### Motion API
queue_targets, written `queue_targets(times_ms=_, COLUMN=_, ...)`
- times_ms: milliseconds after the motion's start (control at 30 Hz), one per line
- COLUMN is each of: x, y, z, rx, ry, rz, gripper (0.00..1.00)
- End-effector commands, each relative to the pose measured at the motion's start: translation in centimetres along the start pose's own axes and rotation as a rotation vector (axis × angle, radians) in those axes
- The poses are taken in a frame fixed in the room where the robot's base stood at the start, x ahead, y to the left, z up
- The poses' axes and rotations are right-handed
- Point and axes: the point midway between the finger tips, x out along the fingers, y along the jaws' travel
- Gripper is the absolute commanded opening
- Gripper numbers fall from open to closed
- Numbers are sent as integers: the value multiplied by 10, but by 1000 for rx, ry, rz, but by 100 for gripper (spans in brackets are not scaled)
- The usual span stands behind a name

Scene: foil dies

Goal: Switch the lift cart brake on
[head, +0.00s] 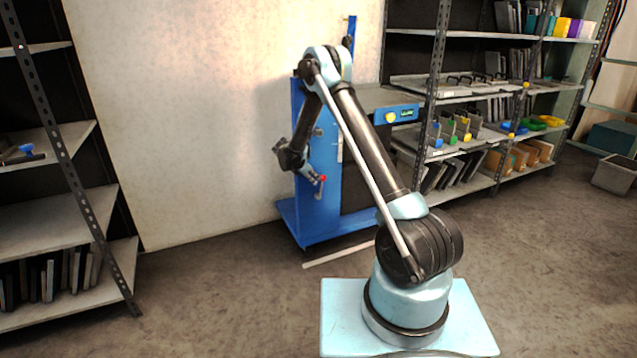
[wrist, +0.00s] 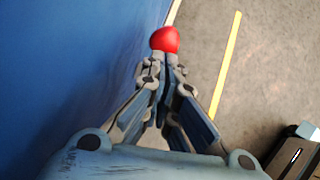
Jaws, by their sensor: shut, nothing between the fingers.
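The blue lift cart (head: 322,215) stands against the wall in the head view. Its blue side also fills the left of the wrist view (wrist: 70,60). A red knob (head: 323,179) sits at the cart's side, on what looks like a short pale lever, probably the brake. In the wrist view the red knob (wrist: 164,40) shows just beyond my fingertips. My gripper (wrist: 165,62) is shut and empty, its tips together at the knob's near edge. I cannot tell whether they touch it. In the head view my gripper (head: 313,178) is beside the knob, on its left.
A shelf rack (head: 60,210) stands at the left and another (head: 480,90), holding trays, plates and coloured parts, at the right. A pale strip (head: 338,254) lies on the floor by the cart; a yellow line (wrist: 228,65) shows in the wrist view. The floor left of the cart is clear.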

Motion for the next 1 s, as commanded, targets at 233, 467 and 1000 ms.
queue_targets(times_ms=233, x=2, y=2, z=8, rx=-9, ry=0, rz=8, gripper=0)
queue_targets(times_ms=467, x=10, y=1, z=19, rx=-12, ry=-1, rz=9, gripper=0)
queue_targets(times_ms=1000, x=16, y=0, z=25, rx=-12, ry=-1, rz=11, gripper=0)
